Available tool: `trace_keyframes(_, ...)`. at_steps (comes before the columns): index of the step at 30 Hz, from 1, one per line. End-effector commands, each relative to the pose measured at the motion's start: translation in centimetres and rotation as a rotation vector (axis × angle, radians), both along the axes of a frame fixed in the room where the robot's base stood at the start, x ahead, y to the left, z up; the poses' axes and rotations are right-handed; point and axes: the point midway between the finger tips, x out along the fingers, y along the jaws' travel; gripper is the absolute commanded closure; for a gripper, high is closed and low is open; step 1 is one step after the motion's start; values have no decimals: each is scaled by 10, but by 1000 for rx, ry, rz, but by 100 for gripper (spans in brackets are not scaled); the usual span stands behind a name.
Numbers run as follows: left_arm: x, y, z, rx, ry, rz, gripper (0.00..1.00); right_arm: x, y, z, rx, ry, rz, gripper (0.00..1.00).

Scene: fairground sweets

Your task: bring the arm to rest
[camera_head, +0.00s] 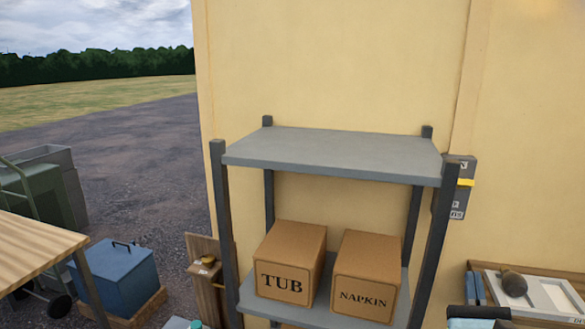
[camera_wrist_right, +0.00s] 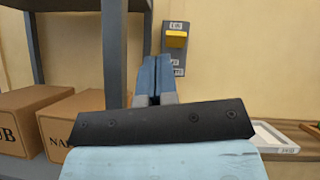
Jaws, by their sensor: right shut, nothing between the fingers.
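My right gripper (camera_head: 475,288) shows at the lower right of the head view, low and to the right of the shelf unit. In the right wrist view its blue fingers (camera_wrist_right: 153,76) are together, with nothing between them. My right arm's light blue wrist part fills the bottom of that view. My left gripper is not in the head view.
A grey shelf unit (camera_head: 330,152) holds boxes marked TUB (camera_head: 285,283) and NAPKIN (camera_head: 362,298). A grey switch box (camera_head: 456,200) with a yellow lever is on the wall. A tray (camera_head: 545,293) lies at right; a wooden table (camera_head: 30,250) and blue box (camera_head: 118,280) stand left.

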Motion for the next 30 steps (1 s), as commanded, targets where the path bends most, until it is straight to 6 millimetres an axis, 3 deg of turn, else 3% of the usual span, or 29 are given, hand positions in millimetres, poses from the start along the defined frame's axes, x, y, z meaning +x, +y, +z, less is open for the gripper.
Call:
trace_keyframes(5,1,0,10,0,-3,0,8,-12,38,-60,-498,217,-138,100)
trace_keyframes(10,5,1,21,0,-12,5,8,-40,77,-140,-1141,394,-233,100)
trace_keyframes(14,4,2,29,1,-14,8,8,-83,105,-215,-1752,452,-242,100)
trace_keyframes(18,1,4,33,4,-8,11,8,-138,122,-283,-2338,376,-174,100)
trace_keyframes(21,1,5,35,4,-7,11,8,-171,127,-314,-2636,270,-107,100)
trace_keyframes(24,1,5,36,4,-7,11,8,-192,129,-332,-2813,179,-56,100)
trace_keyframes(30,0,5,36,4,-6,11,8,-201,129,-340,-2892,129,-33,100)
